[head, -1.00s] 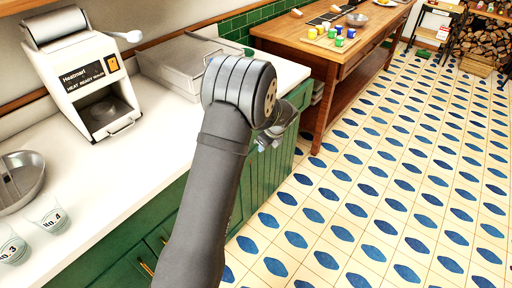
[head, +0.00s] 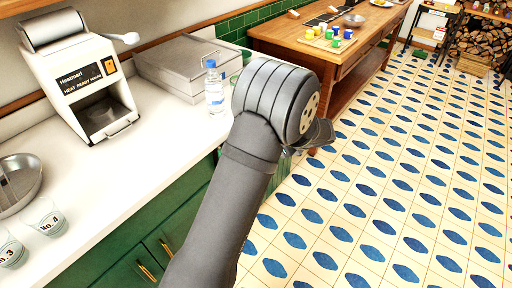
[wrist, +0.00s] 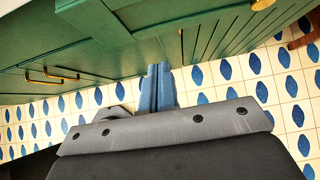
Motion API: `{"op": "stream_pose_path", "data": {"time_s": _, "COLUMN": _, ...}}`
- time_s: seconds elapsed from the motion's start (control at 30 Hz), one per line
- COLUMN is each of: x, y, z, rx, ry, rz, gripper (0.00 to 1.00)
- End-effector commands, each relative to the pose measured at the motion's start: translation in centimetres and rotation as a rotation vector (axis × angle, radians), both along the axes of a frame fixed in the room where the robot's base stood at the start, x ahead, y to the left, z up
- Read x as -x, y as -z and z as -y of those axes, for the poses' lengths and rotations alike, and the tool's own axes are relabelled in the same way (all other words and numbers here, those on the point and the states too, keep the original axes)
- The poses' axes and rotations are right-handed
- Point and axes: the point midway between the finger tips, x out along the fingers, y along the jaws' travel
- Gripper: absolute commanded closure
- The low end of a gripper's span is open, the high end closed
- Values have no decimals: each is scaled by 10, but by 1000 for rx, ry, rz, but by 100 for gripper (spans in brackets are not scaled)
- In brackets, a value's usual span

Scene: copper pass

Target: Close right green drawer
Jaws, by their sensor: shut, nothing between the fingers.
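The green cabinet (head: 130,250) runs under the white counter, with two brass handles on its lower left part in the head view. My arm hides the cabinet's right part there, so I cannot see the right drawer's front. In the wrist view, the green cabinet front (wrist: 215,35) fills the top, with grooved panels and a brass knob (wrist: 262,4) at the upper right edge. A green ledge (wrist: 130,14) stands out near the top; I cannot tell how far the drawer is open. My gripper (wrist: 158,68) is shut and empty, its blue fingertips near the cabinet front.
The white counter (head: 130,165) holds a bottle (head: 214,90), a Heatmeri machine (head: 85,75), a metal box (head: 175,68), a metal pan (head: 20,180) and labelled glasses (head: 46,216). A wooden table (head: 300,38) stands beyond. The tiled floor (head: 400,170) is clear on the right.

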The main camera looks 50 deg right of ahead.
Motion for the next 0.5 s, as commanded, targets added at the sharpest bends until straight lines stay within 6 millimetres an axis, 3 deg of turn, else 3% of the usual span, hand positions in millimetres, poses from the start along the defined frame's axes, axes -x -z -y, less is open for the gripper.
{"op": "stream_pose_path", "data": {"time_s": 0.17, "x": -12, "y": 13, "z": 0, "rx": 1, "ry": -1, "rz": 8, "gripper": 100}}
{"op": "stream_pose_path", "data": {"time_s": 0.5, "x": -62, "y": 63, "z": -1, "rx": 1, "ry": -2, "rz": 6, "gripper": 100}}
